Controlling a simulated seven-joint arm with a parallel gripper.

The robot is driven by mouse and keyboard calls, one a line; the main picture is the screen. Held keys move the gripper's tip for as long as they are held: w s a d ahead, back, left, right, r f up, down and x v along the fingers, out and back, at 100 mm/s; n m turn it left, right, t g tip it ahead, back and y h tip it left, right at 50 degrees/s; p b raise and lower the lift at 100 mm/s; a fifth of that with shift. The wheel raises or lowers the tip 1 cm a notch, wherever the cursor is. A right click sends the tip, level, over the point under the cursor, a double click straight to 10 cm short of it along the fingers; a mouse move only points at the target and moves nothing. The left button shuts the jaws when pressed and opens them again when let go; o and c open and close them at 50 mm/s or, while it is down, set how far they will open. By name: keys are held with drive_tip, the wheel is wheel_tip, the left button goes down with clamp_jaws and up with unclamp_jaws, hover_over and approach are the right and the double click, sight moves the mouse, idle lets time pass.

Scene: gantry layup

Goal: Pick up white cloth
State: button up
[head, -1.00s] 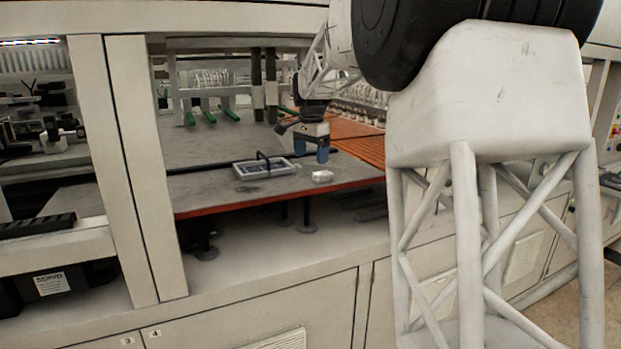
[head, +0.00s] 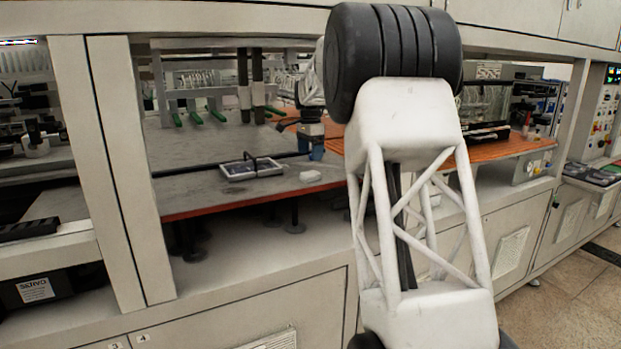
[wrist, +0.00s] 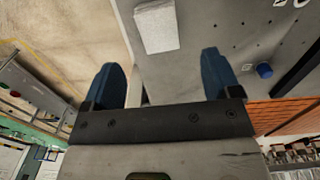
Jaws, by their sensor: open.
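The white cloth (head: 310,176) is a small pale folded block lying on the grey table top near its front edge. In the wrist view the cloth (wrist: 157,25) lies at the top, beyond the fingertips and roughly between their lines. My gripper (wrist: 160,68) has two blue fingers spread wide with nothing between them. In the head view my gripper (head: 317,152) is just behind and slightly right of the cloth, apart from it, and is partly hidden by my arm.
A blue-white tray (head: 250,168) with a dark handle sits left of the cloth. The grey table (head: 205,195) has an orange-red front edge. An orange slatted surface (head: 500,150) lies to the right. A frame post (head: 118,170) stands at left. A blue knob (wrist: 264,71) shows on the table.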

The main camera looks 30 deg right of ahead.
sight(311, 173)
drive_tip(key=shift+f, duration=1.3)
drive_tip(key=shift+s+f, duration=0.1)
drive_tip(key=shift+f, duration=2.5)
drive_tip(key=c, duration=1)
drive_tip(key=shift+r, duration=0.1)
drive_tip(key=shift+r, duration=1.75)
drive_tip(key=s+a, duration=0.2)
drive_tip(key=s, duration=0.5)
drive_tip(key=s+a+r, duration=0.1)
drive_tip(key=s+a, duration=0.2)
drive_tip(key=s, duration=0.5)
drive_tip(key=shift+r, duration=0.15)
